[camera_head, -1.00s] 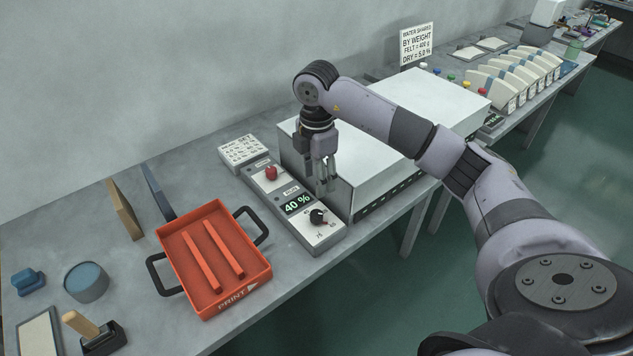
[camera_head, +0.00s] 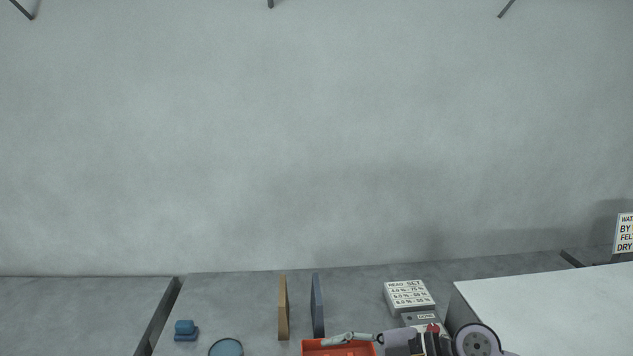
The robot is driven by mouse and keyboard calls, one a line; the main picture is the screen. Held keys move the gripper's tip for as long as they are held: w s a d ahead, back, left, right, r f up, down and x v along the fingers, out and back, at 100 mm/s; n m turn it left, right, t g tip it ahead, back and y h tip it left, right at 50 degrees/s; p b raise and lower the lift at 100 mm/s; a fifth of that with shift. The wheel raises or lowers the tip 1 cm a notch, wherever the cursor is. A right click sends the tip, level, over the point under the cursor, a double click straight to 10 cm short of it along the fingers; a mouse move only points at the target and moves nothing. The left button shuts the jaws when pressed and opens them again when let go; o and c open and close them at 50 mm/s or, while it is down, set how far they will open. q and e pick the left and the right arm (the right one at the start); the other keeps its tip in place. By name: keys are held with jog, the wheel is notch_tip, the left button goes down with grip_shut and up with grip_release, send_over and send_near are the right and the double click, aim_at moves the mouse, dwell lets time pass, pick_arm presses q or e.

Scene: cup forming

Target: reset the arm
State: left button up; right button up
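My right arm shows at the bottom edge of the head view, only its wrist and last links in the picture. Its gripper (camera_head: 345,339) points left, just over the far rim of the red tray (camera_head: 312,344) as seen from here. The fingers are seen edge-on and small, so I cannot tell whether they are open or shut. I see nothing held in them. The rest of this arm is below the picture. My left gripper is out of view.
A tan board (camera_head: 283,308) and a blue board (camera_head: 317,306) stand upright behind the tray. A white box (camera_head: 560,305) stands right of the arm, beside a control panel with a settings card (camera_head: 409,294). A round blue-topped dish (camera_head: 226,348) and a blue block (camera_head: 186,331) sit left.

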notch_tip(320, 180, up, 8)
jog(key=a+m+t+y, duration=0.2)
jog(key=m+t+y, duration=0.1)
jog(key=t+y, duration=0.2)
jog(key=w+d+r+m+t+h, duration=0.25)
jog(key=d+m+t+h, duration=0.2)
jog(key=m+t, duration=0.4)
jog(key=s+d+f+m+h, duration=0.3)
jog(key=d+f+m+h, duration=0.9)
jog(key=d+f+h, duration=0.25)
jog(key=s+f+n+g, duration=0.1)
jog(key=s+f+g, duration=0.5)
jog(key=s+f, duration=0.45)
jog(key=s+f+g, duration=0.7)
jog(key=s, duration=0.6)
notch_tip(320, 180, down, 26)
jog(key=s+g, duration=0.1)
jog(key=s, duration=0.1)
jog(key=s+d+f+g, duration=0.1)
jog(key=s+d+f, duration=0.1)
jog(key=s+f, duration=1.2)
jog(key=shift+s+d+f+n+y, duration=0.2)
jog(key=shift+s+f+n+y, duration=0.15)
jog(key=shift+s, duration=0.85)
